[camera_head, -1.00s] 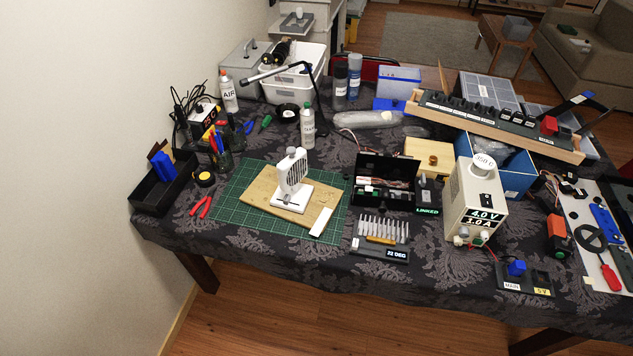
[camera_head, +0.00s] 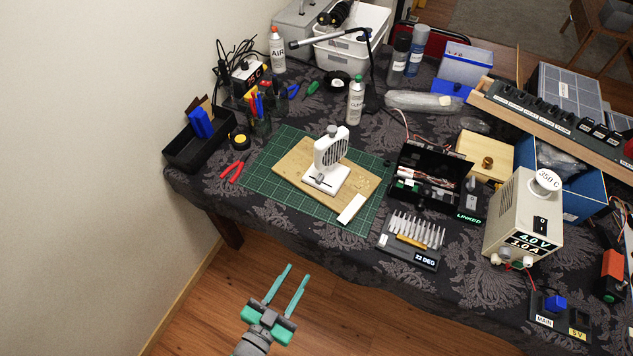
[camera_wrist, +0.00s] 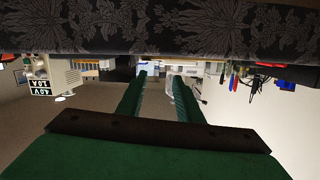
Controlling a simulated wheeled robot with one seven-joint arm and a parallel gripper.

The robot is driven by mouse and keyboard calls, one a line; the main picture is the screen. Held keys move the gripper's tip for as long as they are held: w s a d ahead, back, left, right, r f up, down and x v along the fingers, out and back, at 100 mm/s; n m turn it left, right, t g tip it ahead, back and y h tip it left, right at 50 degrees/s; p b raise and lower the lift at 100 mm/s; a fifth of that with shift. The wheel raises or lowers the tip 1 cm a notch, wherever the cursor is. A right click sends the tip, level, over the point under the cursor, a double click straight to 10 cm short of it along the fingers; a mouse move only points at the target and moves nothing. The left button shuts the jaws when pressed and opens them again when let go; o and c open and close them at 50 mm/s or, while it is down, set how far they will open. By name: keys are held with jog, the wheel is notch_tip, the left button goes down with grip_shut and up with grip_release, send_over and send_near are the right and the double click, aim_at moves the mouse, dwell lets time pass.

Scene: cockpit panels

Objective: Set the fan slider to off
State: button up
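A small white fan (camera_head: 331,150) stands upright on a wooden board (camera_head: 288,171) on a green cutting mat (camera_head: 262,187). Its white base (camera_head: 327,179) has a small dark slot with a slider at the front; its exact position is too small to tell. My gripper (camera_head: 289,284) is open and empty, with two teal fingers apart, in front of the table and below its edge. In the wrist view the fingers (camera_wrist: 159,92) are apart with nothing between them, and the fan cannot be made out there.
Red pliers (camera_head: 232,170) lie left of the mat. A bit holder (camera_head: 409,243) and a power supply (camera_head: 520,225) stand to the right. The tablecloth's front edge (camera_wrist: 130,35) spans the wrist view's top. The floor before the table is clear.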

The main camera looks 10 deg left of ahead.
jog(key=t+h, duration=0.1)
send_near(317, 181)
jog(key=shift+s+a+f, duration=0.1)
jog(key=shift+s+f, duration=0.1)
jog(key=shift+s, duration=0.4)
jog(key=shift+s+a+f, duration=0.15)
jog(key=shift+s+f, duration=0.05)
jog(key=shift+s, duration=0.4)
jog(key=shift+w+r+n+h, duration=0.1)
jog(key=shift+w+n+h, duration=0.2)
jog(key=shift+w, duration=0.45)
jog(key=shift+t, duration=0.3)
jog(key=shift+x, duration=5.2)
jog(key=shift+c, duration=0.6)
